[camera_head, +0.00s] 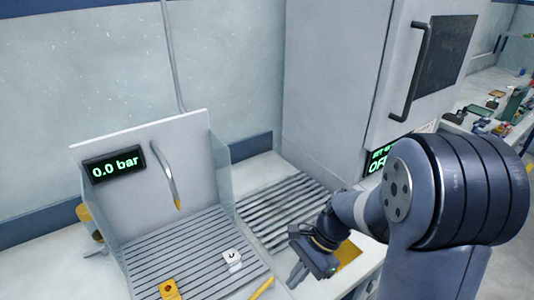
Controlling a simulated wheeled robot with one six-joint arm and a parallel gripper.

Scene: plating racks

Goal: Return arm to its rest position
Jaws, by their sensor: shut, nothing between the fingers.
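My arm reaches in from the right side of the head view, folded over the bench front. My gripper (297,274) hangs at the lower middle of the picture, pointing down and left. Its fingers are shut with nothing between them. It is right of a white block (232,260) on the slatted tray and apart from it. My forearm hides part of the bench and the lower front of the grey cabinet.
The slatted tray (180,252) has a back panel with a "0.0 bar" display (114,165) and a curved nozzle (165,175). A yellow block (169,289) and a yellow bar (262,288) lie near its front. A grey cabinet (333,80) with a dark handle (413,70) stands behind my arm.

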